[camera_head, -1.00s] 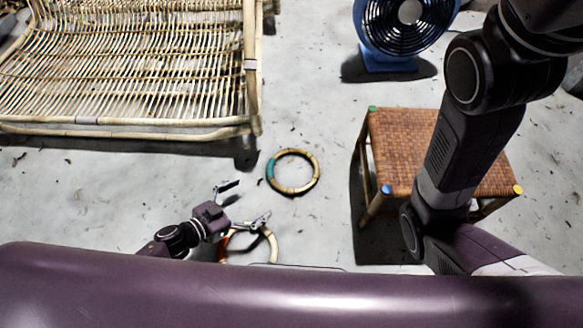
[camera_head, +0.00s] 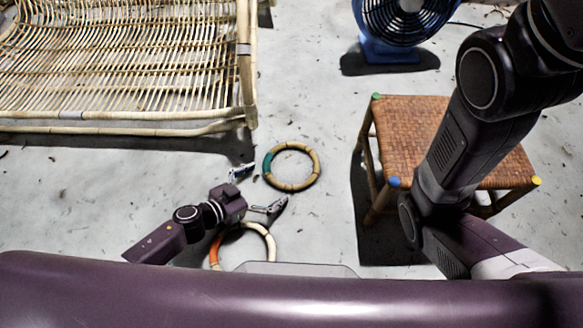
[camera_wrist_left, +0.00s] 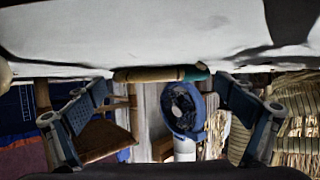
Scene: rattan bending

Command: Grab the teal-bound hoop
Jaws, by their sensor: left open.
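The teal-bound hoop (camera_head: 290,187) is a tan ring lying flat on the grey floor, with its teal binding on the left side. My left gripper (camera_head: 264,188) is open and empty at the hoop's near left, with its fingers spread towards it. In the left wrist view the hoop (camera_wrist_left: 150,75) shows nearly edge-on, ahead between the two spread fingers (camera_wrist_left: 160,92), with its teal part at the right. No contact shows. My right arm shows at the right, but its gripper is out of view.
An orange-bound hoop (camera_head: 214,250) lies just behind my left gripper, partly hidden by my body. A woven stool (camera_head: 420,120) stands to the right, a blue fan (camera_head: 388,52) at the back, and a rattan frame (camera_head: 110,130) at the left. Floor around the teal-bound hoop is clear.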

